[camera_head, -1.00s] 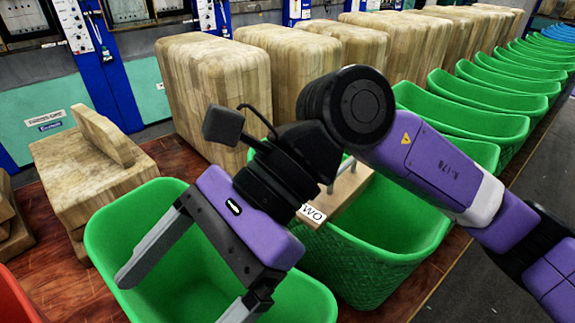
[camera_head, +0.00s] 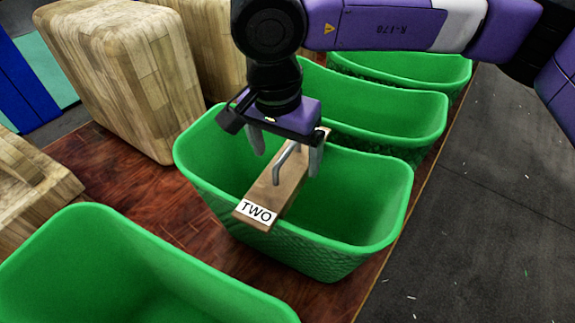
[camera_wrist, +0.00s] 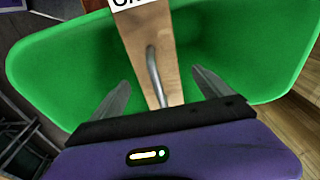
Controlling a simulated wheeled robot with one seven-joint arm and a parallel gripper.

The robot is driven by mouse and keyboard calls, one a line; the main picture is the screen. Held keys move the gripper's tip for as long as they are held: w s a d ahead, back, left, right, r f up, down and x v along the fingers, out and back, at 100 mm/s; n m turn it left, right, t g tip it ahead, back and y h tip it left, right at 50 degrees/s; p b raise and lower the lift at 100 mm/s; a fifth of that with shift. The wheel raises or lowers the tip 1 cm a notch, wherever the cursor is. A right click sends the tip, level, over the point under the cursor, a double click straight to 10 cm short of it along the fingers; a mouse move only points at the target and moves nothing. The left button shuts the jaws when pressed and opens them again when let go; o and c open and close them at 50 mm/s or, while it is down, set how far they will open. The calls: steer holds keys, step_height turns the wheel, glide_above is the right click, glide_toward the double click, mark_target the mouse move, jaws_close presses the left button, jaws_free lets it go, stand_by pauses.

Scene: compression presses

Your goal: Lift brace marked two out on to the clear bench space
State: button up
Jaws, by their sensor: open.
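The brace marked TWO is a wooden board (camera_head: 265,190) with a bent grey metal handle (camera_head: 284,158) on top and a white label reading TWO (camera_head: 258,212) at its near end. It lies across a green bin (camera_head: 390,215). My gripper (camera_head: 287,160) points down over the board, its open fingers apart on either side of the handle. In the wrist view the handle (camera_wrist: 153,75) rises from the board (camera_wrist: 148,42) between the two fingertips (camera_wrist: 155,90), and the label is partly cut off at the top edge. I cannot tell whether the fingers touch anything.
Another green bin (camera_head: 110,265) stands at the near left, and more green bins (camera_head: 390,112) stand behind. Large wooden blocks (camera_head: 125,75) are at the back left. Reddish-brown wooden surface (camera_head: 130,180) shows bare between blocks and bins. Dark floor (camera_head: 500,200) lies right.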

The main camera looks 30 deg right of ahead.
mark_target(288, 166)
steer(key=shift+d+f+p, duration=0.15)
steer(key=shift+f+p, duration=0.25)
steer(key=shift+f, duration=0.7)
steer(key=shift+d+f+p, duration=0.15)
steer(key=shift+f+p, duration=0.2)
steer(key=shift+f, duration=0.75)
jaws_close()
